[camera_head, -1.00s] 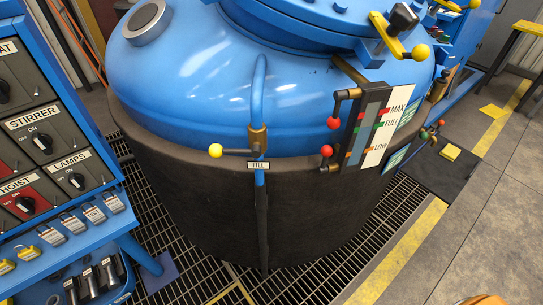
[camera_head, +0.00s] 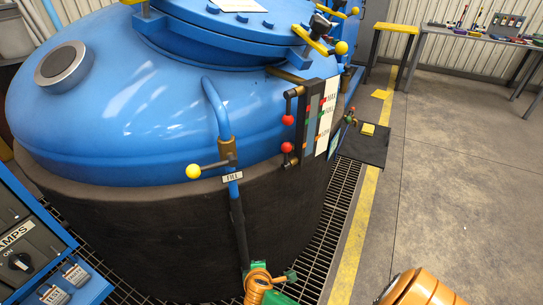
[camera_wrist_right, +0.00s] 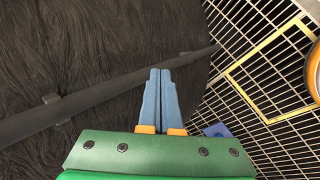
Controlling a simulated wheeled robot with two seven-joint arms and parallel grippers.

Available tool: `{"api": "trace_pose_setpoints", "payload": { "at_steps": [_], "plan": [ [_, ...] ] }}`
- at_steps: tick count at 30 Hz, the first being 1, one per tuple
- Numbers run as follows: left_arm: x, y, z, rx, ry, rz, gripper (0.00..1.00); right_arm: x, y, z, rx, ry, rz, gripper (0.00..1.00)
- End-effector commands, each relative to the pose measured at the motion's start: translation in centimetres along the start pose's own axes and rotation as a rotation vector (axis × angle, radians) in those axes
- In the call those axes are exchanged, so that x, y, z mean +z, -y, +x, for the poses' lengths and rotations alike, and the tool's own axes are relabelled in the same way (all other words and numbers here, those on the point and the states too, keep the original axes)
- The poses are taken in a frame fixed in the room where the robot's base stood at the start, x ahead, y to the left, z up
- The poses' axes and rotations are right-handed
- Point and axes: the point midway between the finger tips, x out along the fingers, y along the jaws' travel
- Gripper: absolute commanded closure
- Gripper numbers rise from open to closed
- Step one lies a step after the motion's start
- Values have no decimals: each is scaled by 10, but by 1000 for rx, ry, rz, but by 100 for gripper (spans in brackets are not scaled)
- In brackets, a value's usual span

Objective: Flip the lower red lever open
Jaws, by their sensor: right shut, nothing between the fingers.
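The lower red lever is a short brass-coloured handle with a red ball (camera_head: 286,147) at the lower left of the gauge panel on the blue vessel. The upper red lever, also with a red ball (camera_head: 288,120), sits just above it. My right gripper (camera_wrist_right: 160,72) is shut and empty in the right wrist view, its blue fingers together in front of the dark vessel wall and pipe. In the head view, a green and orange part of my right arm shows at the bottom, well below the levers and apart from them. My left gripper is not in view.
The blue vessel (camera_head: 130,105) has a dark lower wall (camera_head: 150,240). A fill pipe (camera_head: 213,100) with a yellow-ball lever (camera_head: 193,171) stands left of the gauge panel (camera_head: 310,110). A switch cabinet (camera_head: 22,245) is at lower left. Open floor (camera_head: 440,160) lies to the right.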

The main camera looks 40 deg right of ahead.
Motion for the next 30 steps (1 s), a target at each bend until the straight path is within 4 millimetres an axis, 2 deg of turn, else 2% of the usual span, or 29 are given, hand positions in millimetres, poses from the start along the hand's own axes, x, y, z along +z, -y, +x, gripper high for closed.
{"api": "trace_pose_setpoints", "payload": {
  "at_steps": [1, 2, 3, 5, 6, 9, 12, 15, 18, 30],
  "plan": [
    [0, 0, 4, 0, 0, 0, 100, -8, -30, -4, 75, 12, -25, 100],
    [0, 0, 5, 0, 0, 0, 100, -12, -52, -9, 128, 27, -42, 100],
    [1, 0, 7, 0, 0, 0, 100, -15, -82, -19, 202, 55, -62, 100],
    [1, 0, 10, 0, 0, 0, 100, -17, -127, -38, 317, 107, -82, 100],
    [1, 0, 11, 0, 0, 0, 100, -17, -155, -54, 391, 146, -84, 100],
    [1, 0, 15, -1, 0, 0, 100, -9, -212, -96, 547, 250, -62, 100],
    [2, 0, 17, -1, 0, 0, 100, 4, -249, -136, 656, 344, -15, 100],
    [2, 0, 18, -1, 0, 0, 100, 16, -267, -162, 713, 405, 27, 100],
    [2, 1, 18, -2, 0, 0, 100, 20, -272, -172, 732, 430, 44, 100],
    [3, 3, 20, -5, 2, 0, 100, 19, -269, -172, 732, 431, 43, 100]
  ]
}}
